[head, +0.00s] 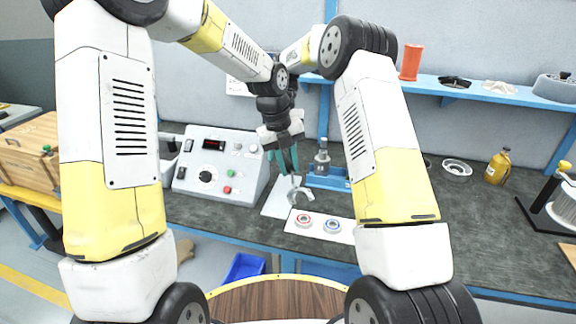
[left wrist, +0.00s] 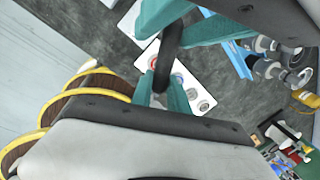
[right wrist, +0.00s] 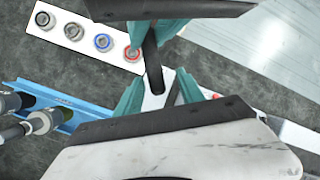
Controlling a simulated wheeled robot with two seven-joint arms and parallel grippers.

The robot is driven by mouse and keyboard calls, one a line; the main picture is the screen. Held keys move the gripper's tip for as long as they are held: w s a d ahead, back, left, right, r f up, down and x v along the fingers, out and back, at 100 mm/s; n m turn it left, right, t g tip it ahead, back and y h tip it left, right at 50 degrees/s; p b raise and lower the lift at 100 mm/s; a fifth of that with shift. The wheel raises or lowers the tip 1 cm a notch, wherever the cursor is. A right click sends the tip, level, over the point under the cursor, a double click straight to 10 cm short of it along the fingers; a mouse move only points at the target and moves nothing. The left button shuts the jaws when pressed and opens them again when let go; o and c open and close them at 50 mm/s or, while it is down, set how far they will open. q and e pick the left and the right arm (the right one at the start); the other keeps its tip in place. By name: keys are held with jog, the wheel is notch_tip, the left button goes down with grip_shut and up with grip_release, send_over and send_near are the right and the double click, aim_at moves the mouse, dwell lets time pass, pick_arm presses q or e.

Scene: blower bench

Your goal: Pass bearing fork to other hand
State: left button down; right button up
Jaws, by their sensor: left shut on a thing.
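The bearing fork (head: 301,192) is a grey forked piece hanging below the teal fingers at the centre of the head view, above the white mat. Its dark handle also shows in the left wrist view (left wrist: 168,55) and the right wrist view (right wrist: 152,65). My left gripper (head: 283,160) is shut on the fork, pointing down. My right gripper (right wrist: 154,62) is close beside it, with the handle between teal fingers in its wrist view. The two grippers overlap in the head view, so whether the right fingers press on the handle cannot be told.
A control box (head: 221,163) stands left of the fork. A white strip (head: 318,227) with several rings lies just below it on the dark bench. A blue fixture (head: 328,182) stands close to the right. A blue shelf (head: 487,93) and yellow bottle (head: 497,167) are farther right.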

jog(key=w+d+r+n+t+h, duration=0.1)
jog(key=d+r+n+t+h, duration=0.25)
jog(key=r, duration=1.05)
jog(key=s+d+r+t+y, duration=0.2)
jog(key=s+d+r+t, duration=0.1)
jog(key=s+d+r, duration=0.5)
jog(key=s+f+m+t+y, duration=0.1)
jog(key=s+f+m+t, duration=0.1)
jog(key=s, duration=0.8)
jog(key=s+f+m+t+y, duration=0.1)
jog(key=s+f+m, duration=0.3)
jog(key=s, duration=0.7)
jog(key=shift+s+d+t+y, duration=0.2)
jog(key=shift+d+t+y, duration=0.15)
jog(key=shift+t, duration=0.5)
